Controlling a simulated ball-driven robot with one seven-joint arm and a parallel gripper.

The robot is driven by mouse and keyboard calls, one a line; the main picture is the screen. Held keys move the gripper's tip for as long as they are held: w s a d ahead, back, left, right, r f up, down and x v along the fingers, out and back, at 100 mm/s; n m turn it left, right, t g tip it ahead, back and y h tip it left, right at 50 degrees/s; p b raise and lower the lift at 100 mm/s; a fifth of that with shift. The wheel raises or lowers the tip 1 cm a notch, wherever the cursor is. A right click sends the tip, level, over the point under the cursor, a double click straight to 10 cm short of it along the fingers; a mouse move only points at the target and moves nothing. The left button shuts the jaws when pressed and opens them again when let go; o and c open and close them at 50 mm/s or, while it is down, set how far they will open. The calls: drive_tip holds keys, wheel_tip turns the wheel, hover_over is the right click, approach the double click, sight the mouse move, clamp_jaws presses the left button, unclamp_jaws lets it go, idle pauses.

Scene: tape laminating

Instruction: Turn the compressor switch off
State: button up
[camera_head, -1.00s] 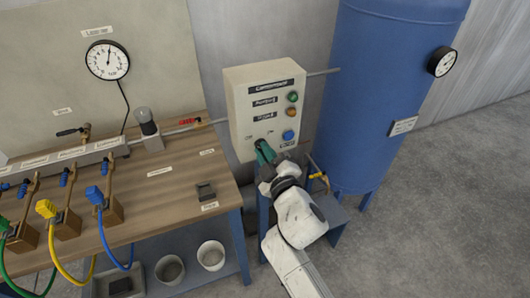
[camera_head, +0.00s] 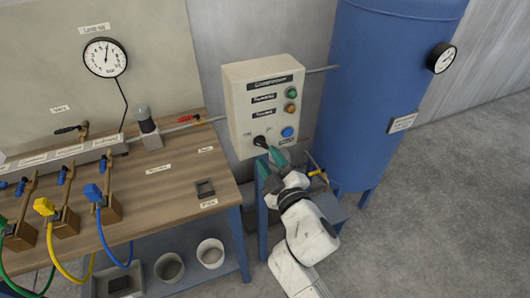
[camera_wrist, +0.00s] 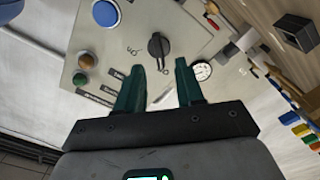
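The compressor switch (camera_head: 261,141) is a black rotary knob low on the pale control box (camera_head: 240,108). It also shows in the wrist view (camera_wrist: 158,46), with a small label to each side. Its handle stands nearly upright in the wrist view; I cannot tell which label it points at. My gripper (camera_head: 274,160) is just below and right of the knob in the head view. In the wrist view my gripper (camera_wrist: 160,66) has its two green fingers spread, with nothing between them; the knob lies beyond the tips.
A blue button (camera_head: 287,132) sits right of the knob, with an orange lamp (camera_head: 291,108) and a green lamp (camera_head: 292,93) above. A blue tank (camera_head: 370,90) stands to the right. The wooden workbench (camera_head: 165,190) with hoses is left.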

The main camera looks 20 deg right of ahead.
drive_tip(key=s+b, duration=0.1)
drive_tip(key=s, duration=0.5)
drive_tip(key=shift+s, duration=0.35)
drive_tip(key=shift+d+f, duration=0.1)
drive_tip(key=s+d+f+m+g+h, duration=0.3)
drive_tip(key=s+d+f+m+g, duration=0.45)
drive_tip(key=s+d+f, duration=0.35)
drive_tip(key=s+a+f+m+g+y, duration=0.1)
drive_tip(key=s+f+g, duration=0.3)
drive_tip(key=s, duration=0.4)
drive_tip(key=s+a+f+m+g+y, duration=0.1)
drive_tip(key=s+f+g, duration=0.3)
drive_tip(key=s, duration=0.4)
drive_tip(key=shift+a+f+g+y, duration=0.15)
drive_tip(key=shift+a+g+y, duration=0.25)
drive_tip(key=shift+g, duration=0.35)
